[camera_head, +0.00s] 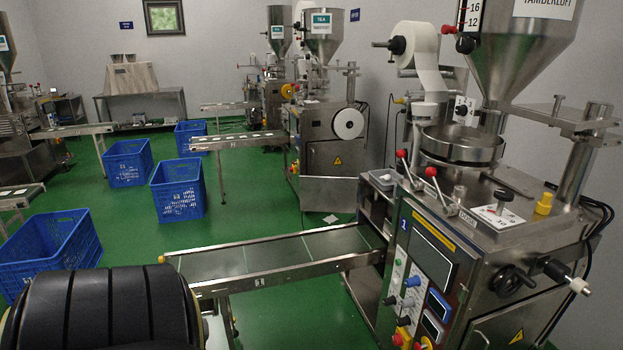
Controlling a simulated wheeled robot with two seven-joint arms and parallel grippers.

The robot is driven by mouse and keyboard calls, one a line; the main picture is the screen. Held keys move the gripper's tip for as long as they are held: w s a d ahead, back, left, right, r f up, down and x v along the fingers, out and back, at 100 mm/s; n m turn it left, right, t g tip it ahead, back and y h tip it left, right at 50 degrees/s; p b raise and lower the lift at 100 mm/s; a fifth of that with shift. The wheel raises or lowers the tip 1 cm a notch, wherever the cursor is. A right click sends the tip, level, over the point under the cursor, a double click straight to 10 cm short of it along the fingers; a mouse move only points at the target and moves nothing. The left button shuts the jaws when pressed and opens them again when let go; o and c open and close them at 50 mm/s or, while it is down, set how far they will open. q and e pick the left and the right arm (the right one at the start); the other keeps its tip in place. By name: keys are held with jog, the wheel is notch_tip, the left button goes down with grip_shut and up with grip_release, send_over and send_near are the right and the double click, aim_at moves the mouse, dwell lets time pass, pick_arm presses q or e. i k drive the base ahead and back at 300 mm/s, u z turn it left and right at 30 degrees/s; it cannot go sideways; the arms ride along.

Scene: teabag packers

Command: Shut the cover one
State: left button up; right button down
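The nearest packing machine (462,235) stands at the right and bears a blue figure 1 on its front. On its top are a round steel pan (461,145), red-knobbed levers (433,174) and a plate with a black knob (498,213). At its lower left, beside the control panel (428,258), the steel body has an open-looking recess (371,283); I cannot tell whether a cover there is open. No part is clearly readable as cover one. Neither of my grippers is in view.
A conveyor (270,256) runs left from the machine. Blue crates (50,246), (178,188), (127,162) stand on the green floor (262,205). A second machine (335,140) stands behind. A black ridged rounded object (105,308) fills the lower left.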

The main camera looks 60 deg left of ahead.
aim_at(317, 193)
jog(key=u, duration=0.75)
jog(key=i, duration=1.35)
jog(key=u, duration=1.25)
